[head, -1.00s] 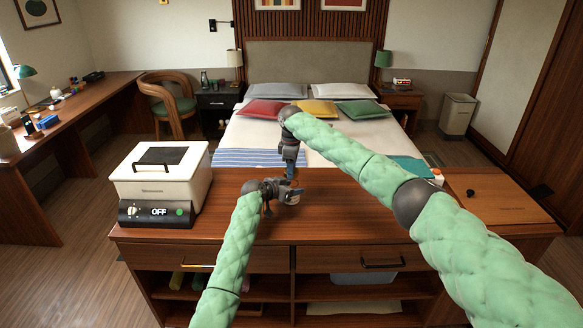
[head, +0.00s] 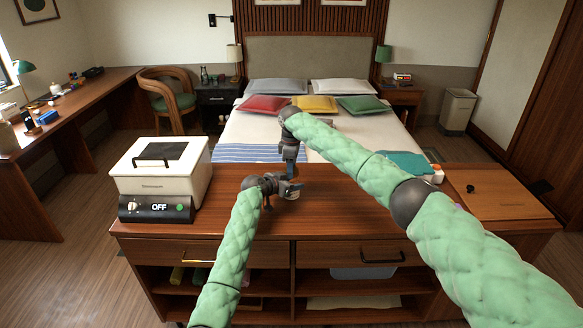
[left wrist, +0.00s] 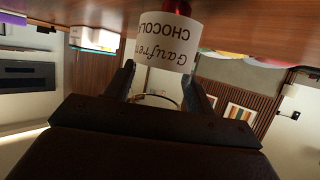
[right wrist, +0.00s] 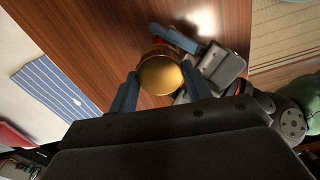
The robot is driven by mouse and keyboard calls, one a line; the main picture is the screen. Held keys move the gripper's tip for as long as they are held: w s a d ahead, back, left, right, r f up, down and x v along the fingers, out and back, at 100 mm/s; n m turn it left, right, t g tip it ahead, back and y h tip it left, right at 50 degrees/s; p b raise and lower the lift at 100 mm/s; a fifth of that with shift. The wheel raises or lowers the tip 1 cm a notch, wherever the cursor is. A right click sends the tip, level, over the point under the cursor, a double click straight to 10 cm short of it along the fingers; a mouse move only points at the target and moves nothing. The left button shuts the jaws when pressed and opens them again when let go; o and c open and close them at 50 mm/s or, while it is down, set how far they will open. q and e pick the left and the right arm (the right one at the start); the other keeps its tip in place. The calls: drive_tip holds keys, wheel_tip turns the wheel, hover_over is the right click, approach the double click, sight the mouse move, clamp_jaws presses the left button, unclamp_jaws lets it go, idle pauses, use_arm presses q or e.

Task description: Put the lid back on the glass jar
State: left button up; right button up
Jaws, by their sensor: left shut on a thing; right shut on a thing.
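The glass jar (head: 292,195) stands near the middle of the wooden cabinet top, partly hidden by my grippers. In the left wrist view its white label (left wrist: 165,42) with dark lettering appears upside down, with red showing at one end. My left gripper (head: 288,188) is shut on the jar; its fingers also show in the left wrist view (left wrist: 160,85). My right gripper (head: 290,182) comes from above and is shut on the round gold lid (right wrist: 161,76). The lid is over the jar, but I cannot tell whether it touches the rim.
A white cooker (head: 160,170) with a control panel reading OFF stands at the left of the cabinet top (head: 350,215). A wooden board (head: 500,195) with a small dark knob lies at the right. The bed (head: 260,132) stands behind. The front middle is clear.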

drive_tip(key=shift+s+d+f, duration=0.1)
drive_tip(key=shift+s+f, duration=0.1)
drive_tip(key=shift+f, duration=0.85)
idle(0.5)
drive_tip(key=shift+a+r, duration=0.4)
drive_tip(key=shift+r, duration=0.3)
idle(1.0)
drive_tip(key=shift+d+f, duration=0.15)
drive_tip(key=shift+f, duration=0.5)
idle(0.6)
drive_tip(key=shift+r, duration=0.35)
